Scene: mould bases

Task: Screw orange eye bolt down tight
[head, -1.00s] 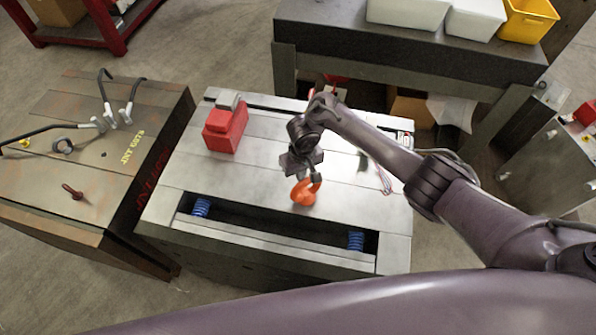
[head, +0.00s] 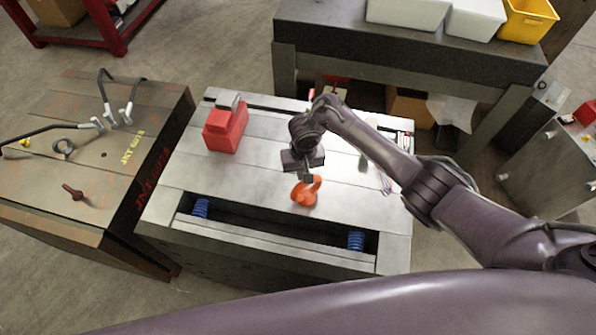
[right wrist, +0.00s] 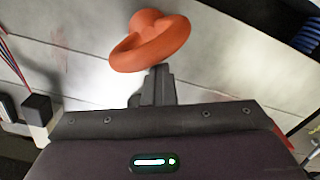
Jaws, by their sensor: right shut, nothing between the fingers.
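The orange eye bolt (head: 305,192) stands on the grey steel mould base (head: 262,185), behind the long slot. In the right wrist view the eye bolt (right wrist: 152,42) shows its ring tilted, just beyond the fingertips. My right gripper (head: 307,178) is just above and behind the ring in the head view. Its fingers (right wrist: 158,72) are closed together with nothing between them. I cannot tell whether they touch the ring. The bolt's shank and seat are hidden. My left gripper is not in view.
A red box-shaped item (head: 226,130) sits on the base's back left. Blue springs (head: 201,207) lie in the front slot. A second, dark mould base (head: 95,150) stands at left with lifting hooks and a dark red eye bolt (head: 73,192). A dark bench (head: 400,55) stands behind.

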